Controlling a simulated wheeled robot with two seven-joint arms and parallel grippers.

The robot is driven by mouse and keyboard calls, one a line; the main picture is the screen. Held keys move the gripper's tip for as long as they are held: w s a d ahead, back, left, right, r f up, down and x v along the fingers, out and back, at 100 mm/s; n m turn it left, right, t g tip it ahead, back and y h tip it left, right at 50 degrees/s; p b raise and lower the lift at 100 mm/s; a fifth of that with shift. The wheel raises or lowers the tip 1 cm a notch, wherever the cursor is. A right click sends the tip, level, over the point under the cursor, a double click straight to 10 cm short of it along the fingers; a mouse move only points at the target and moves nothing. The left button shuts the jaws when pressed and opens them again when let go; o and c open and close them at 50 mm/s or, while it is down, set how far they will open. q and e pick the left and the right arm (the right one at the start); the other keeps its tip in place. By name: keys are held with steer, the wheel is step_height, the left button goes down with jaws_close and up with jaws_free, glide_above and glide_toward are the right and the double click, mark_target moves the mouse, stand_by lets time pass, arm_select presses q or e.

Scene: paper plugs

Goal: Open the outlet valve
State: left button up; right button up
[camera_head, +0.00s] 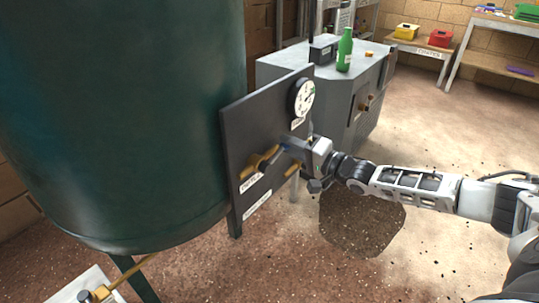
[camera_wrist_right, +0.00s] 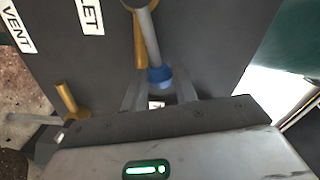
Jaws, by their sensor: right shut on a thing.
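A dark panel (camera_head: 235,130) on the green tank carries a brass valve (camera_head: 262,160) with a grey lever. A white label (camera_head: 250,183) sits just below the valve; in the right wrist view the label (camera_wrist_right: 90,15) shows the letters "LET". The grey lever (camera_wrist_right: 148,38) with a blue tip (camera_wrist_right: 160,74) runs down between my right fingers. My right gripper (camera_head: 293,148) is at the panel, reaching in from the right. In the right wrist view its fingers (camera_wrist_right: 160,92) are closed around the lever's blue-tipped end. My left gripper is not in view.
A second brass fitting (camera_wrist_right: 68,98) and a "VENT" label (camera_wrist_right: 18,25) are beside the lever. A round gauge (camera_head: 302,97) is higher on the panel. A grey cabinet (camera_head: 285,72) with a green bottle (camera_head: 345,52) stands behind. The floor at right is mostly open, with a dark patch.

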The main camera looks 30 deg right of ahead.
steer(key=shift+f+m, duration=0.4)
steer(key=shift+m, duration=0.1)
steer(key=shift+d+f+m+b, duration=0.1)
steer(key=shift+f+m+b, duration=0.8)
steer(key=shift+m, duration=0.3)
steer(key=o, duration=0.8)
steer(key=shift+c, duration=0.2)
